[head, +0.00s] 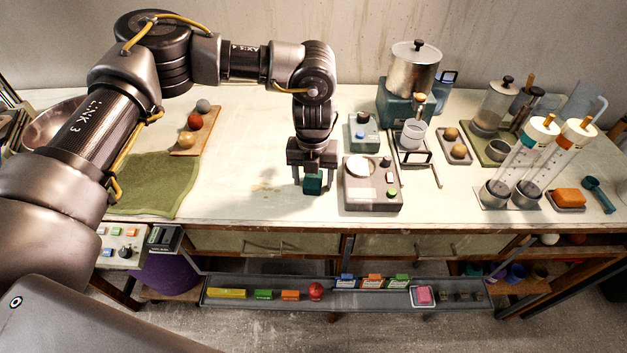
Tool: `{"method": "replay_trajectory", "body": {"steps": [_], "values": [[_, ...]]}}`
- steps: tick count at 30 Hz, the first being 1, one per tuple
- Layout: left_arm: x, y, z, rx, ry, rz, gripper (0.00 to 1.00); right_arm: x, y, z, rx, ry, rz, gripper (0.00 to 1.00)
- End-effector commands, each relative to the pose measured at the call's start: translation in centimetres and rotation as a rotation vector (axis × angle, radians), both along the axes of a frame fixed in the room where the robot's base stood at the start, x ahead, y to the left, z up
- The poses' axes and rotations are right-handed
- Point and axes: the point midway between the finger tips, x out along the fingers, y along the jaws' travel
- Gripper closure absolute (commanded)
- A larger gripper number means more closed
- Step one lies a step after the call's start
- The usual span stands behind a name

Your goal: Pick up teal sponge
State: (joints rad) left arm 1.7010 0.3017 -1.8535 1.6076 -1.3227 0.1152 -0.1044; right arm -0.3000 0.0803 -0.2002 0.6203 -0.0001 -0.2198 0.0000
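The teal sponge (313,183) is a small dark teal block near the front middle of the pale worktop. My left gripper (313,177) points straight down over it, with one finger on each side of the sponge. The fingers look spread, with a narrow gap between the left finger and the sponge. The gripper hides the top of the sponge. Whether the sponge rests fully on the worktop is hard to tell. My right gripper is not in view.
A grey scale (372,200) stands close to the right of the gripper. A green cloth (155,185) and a wooden board with balls (190,143) lie to the left. The worktop left of the gripper is clear.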

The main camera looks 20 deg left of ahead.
Motion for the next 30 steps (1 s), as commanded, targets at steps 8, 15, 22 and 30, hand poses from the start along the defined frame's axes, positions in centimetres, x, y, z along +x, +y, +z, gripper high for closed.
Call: {"method": "replay_trajectory", "body": {"steps": [8,15,22,30], "values": [[0.0,0.0,0.0,0.0,0.0,0.0,0.76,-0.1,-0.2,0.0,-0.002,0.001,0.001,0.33],[0.0,0.0,0.0,0.0,0.0,0.0,0.82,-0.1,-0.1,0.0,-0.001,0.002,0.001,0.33],[0.0,0.0,0.9,-0.001,-0.001,0.0,0.82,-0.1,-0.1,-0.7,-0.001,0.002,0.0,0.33],[-0.6,-2.1,5.3,-0.001,-0.004,-0.006,0.82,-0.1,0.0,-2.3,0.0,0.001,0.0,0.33]]}}
